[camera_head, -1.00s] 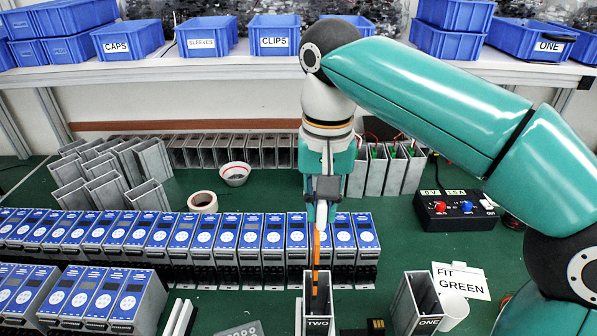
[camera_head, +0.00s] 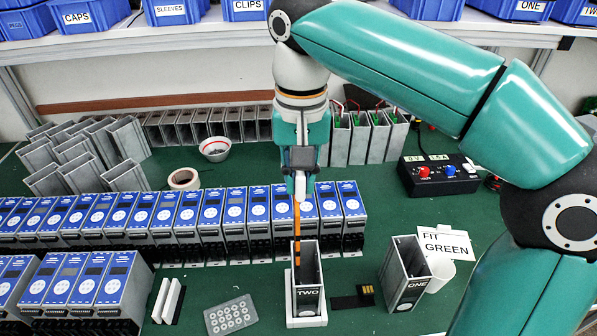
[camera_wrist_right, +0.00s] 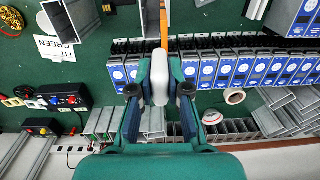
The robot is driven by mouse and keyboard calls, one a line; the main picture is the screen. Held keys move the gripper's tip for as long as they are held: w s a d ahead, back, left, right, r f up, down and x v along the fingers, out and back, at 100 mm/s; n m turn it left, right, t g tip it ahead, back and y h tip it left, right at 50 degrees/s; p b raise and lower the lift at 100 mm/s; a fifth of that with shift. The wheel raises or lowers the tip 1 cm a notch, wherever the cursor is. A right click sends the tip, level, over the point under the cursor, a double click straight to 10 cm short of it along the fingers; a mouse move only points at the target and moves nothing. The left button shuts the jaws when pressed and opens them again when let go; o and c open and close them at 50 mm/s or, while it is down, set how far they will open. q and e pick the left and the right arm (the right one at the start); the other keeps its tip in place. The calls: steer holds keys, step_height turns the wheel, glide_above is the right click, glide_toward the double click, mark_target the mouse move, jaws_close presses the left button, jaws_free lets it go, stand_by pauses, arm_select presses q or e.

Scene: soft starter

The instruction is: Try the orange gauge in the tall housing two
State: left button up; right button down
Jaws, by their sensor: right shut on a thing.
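My right gripper (camera_head: 300,180) is shut on the white handle of the orange gauge (camera_head: 297,220). The handle also shows between the fingers in the right wrist view (camera_wrist_right: 160,80). The gauge hangs upright, with its orange strip pointing down at the open top of the tall grey housing labelled TWO (camera_head: 309,300). The strip's lower end overlaps the opening near its left side; I cannot tell how far inside it is. Housing TWO stands upright in a white base. My left gripper is not in view.
The tall housing labelled ONE (camera_head: 405,280) stands to the right, by a FIT GREEN card (camera_head: 445,243). A row of blue-faced units (camera_head: 210,215) stands behind. A grey perforated plate (camera_head: 231,315) and a dark card (camera_head: 352,301) lie beside housing TWO. A black meter box (camera_head: 437,175) is at the right.

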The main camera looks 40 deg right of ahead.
mark_target(300, 194)
steer(key=shift+f+b, duration=1.2)
steer(key=shift+f, duration=0.7)
steer(key=shift+p, duration=0.5)
